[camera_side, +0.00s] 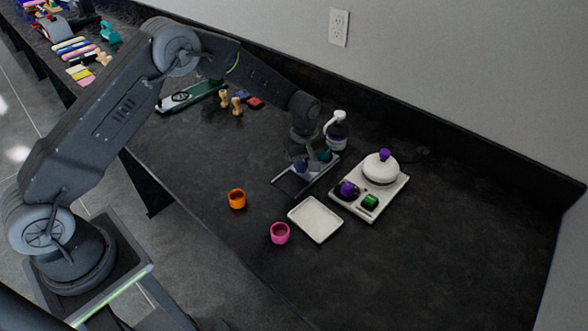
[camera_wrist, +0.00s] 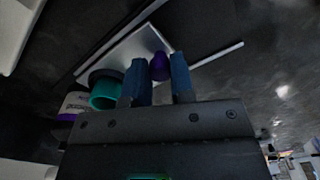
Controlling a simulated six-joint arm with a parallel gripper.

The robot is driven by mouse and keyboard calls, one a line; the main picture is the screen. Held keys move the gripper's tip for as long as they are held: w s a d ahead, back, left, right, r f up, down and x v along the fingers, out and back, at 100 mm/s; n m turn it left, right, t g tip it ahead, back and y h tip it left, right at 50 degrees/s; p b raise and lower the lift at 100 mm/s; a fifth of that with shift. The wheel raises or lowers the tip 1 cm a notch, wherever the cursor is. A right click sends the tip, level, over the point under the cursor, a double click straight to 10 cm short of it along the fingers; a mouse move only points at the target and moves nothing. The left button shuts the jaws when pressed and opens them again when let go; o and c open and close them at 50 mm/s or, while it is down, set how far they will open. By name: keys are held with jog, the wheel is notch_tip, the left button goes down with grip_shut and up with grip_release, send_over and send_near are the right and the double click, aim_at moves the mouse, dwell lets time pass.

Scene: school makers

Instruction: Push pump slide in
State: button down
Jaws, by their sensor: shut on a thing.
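My gripper (camera_wrist: 160,72) is low over the dark bench, at a pale flat plate with thin rails that I take for the pump slide (camera_wrist: 122,50). Its two blue fingers are shut on a small purple knob (camera_wrist: 160,62) at the plate's edge. A teal cup-shaped part (camera_wrist: 104,94) stands beside the fingers at the left. In the side view the plate (camera_side: 318,177) lies under my gripper (camera_side: 301,166), with the teal part (camera_side: 323,155) to its right. My wrist hides part of the plate, and how far the slide is in cannot be told.
A white pump bottle (camera_side: 337,132) stands close behind my gripper. A pale tray (camera_side: 362,208) with a white lidded pot (camera_side: 381,168) is to the right. An empty white tray (camera_side: 316,220), an orange cup (camera_side: 237,198) and a pink cup (camera_side: 280,233) are in front. The right bench is clear.

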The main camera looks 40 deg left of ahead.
jog(key=shift+w+r, duration=0.1)
jog(key=shift+w, duration=0.25)
jog(key=c, duration=1)
grip_release()
jog(key=shift+s, duration=0.1)
notch_tip(320, 180, up, 14)
jog(key=shift+f, duration=0.15)
